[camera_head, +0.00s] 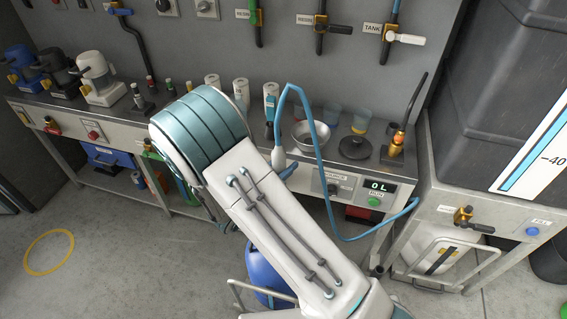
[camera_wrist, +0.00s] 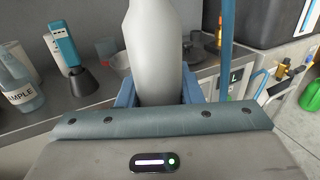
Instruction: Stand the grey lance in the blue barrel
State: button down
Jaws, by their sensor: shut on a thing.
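The grey lance (camera_wrist: 155,50) fills the upper middle of the wrist view. My gripper (camera_wrist: 157,95) is shut on it, with a blue finger on each side. In the head view a small pale part of the lance (camera_head: 279,159) shows beside my arm, with a blue hose (camera_head: 319,150) rising from it and looping down to the right. My arm hides most of my gripper there. The blue barrel (camera_head: 262,268) stands on the floor below the bench, partly hidden behind my arm. The lance is apart from the barrel, up near bench height.
A steel bench (camera_head: 215,118) with bottles, a metal bowl (camera_head: 311,134) and beakers runs along the wall. A large dark tank (camera_head: 483,95) stands on the right. A metal rail crosses in front of the barrel. The floor at left, around a yellow ring (camera_head: 48,252), is clear.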

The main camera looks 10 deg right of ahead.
notch_tip(320, 180, down, 30)
jog(key=b, duration=2.1)
dwell(0.6)
jog(key=c, duration=0.9)
grip_release()
jog(key=p+v, duration=0.2)
jog(key=v, duration=1.2)
jog(key=shift+d, duration=0.1)
